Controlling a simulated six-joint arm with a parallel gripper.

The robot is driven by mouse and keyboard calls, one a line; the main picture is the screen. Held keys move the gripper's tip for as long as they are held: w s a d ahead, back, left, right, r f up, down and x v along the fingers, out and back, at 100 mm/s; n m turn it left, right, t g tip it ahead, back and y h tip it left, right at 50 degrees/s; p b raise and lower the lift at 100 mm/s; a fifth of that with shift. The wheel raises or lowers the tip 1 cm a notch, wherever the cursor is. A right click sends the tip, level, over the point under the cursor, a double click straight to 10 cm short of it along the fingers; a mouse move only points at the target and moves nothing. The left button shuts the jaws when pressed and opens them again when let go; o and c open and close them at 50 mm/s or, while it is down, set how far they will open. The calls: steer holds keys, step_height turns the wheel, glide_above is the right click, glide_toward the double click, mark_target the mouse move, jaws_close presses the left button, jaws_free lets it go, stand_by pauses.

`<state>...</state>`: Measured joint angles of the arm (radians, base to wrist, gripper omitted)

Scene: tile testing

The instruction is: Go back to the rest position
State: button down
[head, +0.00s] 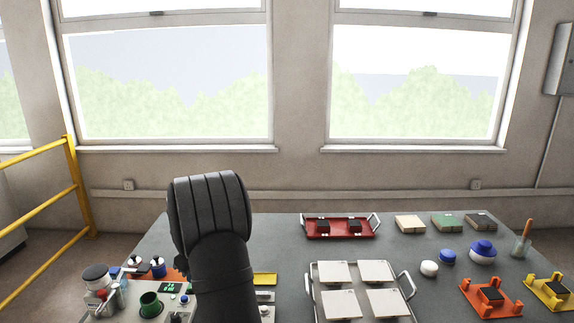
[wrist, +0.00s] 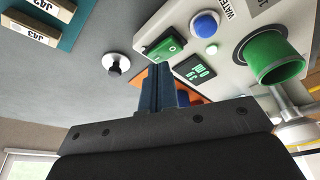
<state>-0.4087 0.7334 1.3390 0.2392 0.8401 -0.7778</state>
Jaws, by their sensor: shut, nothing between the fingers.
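My gripper (wrist: 157,72) shows in the wrist view as two dark blue fingers held together, with nothing between them. Its tips appear just below a green switch (wrist: 164,47) on a pale machine panel; I cannot tell whether they touch it. In the head view my dark arm rises at the left of the table, bent at the top, and the gripper is hidden. A blue button (wrist: 205,24), a green-lit display (wrist: 195,70) and a green cup (wrist: 274,57) are on the machine. The green cup also shows in the head view (head: 150,303).
A metal-handled tray with several pale tiles (head: 342,304) stands right of my arm. A red tray (head: 311,233) with two dark blocks is behind it. Orange (head: 478,296) and yellow (head: 541,291) holders are at the right. A yellow railing (head: 74,183) stands left. Grey tabletop between items is bare.

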steer(key=s+d+r+m+t, duration=0.1)
steer(key=s+r, duration=0.3)
steer(key=r, duration=0.5)
steer(key=s+d+r+m+t, duration=0.1)
steer(key=s+r+m, duration=0.2)
steer(key=r, duration=0.7)
steer(key=shift+s+d, duration=0.3)
steer(key=shift+s, duration=0.5)
steer(key=c, duration=2.2)
jaws_free()
